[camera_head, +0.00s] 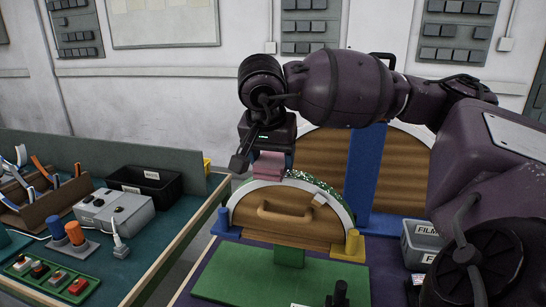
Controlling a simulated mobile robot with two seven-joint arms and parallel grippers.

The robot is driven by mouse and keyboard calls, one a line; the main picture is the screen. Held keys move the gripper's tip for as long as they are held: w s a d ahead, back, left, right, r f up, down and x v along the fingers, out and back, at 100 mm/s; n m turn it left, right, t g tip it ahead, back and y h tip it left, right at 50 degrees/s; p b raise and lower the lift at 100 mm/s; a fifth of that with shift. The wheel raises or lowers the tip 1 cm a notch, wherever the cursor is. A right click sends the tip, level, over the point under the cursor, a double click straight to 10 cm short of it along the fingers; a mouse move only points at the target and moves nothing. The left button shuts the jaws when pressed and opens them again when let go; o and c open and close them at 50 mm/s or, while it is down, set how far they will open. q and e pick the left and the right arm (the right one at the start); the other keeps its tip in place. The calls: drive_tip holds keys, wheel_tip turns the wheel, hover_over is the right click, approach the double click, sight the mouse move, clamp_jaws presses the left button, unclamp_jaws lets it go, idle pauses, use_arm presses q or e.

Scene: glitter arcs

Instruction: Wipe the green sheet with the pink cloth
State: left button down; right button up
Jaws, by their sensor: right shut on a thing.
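A green sheet (318,187) with pale specks curves along the top edge of a wooden half-round board (300,232). My right gripper (264,152) points down over the left part of this arc. It is shut on the pink cloth (268,166), which shows as a folded pad below the jaws. The cloth is at the top of the arc, left of the visible green; I cannot tell whether it touches the sheet. The cloth and gripper hide part of the arc. My left gripper is not in view.
A larger wooden arc with a blue band (365,165) stands behind. Grey bins (419,241) are right. A side table at left holds a black bin (146,185) and a grey box (114,213).

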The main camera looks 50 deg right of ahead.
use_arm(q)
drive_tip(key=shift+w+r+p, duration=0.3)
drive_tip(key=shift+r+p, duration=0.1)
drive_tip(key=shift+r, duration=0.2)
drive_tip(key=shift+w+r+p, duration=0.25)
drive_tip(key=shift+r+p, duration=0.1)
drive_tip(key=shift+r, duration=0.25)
use_arm(e)
drive_tip(key=shift+r, duration=3.5)
drive_tip(key=shift+f, duration=0.15)
wheel_tip(320, 180, down, 4)
drive_tip(key=shift+d+r+b, duration=0.1)
drive_tip(key=shift+r+b, duration=0.05)
drive_tip(key=shift+b, duration=0.55)
drive_tip(key=shift+s+f, duration=0.1)
drive_tip(key=shift+f, duration=0.45)
drive_tip(key=shift+f+b, duration=0.3)
drive_tip(key=shift+f, duration=0.15)
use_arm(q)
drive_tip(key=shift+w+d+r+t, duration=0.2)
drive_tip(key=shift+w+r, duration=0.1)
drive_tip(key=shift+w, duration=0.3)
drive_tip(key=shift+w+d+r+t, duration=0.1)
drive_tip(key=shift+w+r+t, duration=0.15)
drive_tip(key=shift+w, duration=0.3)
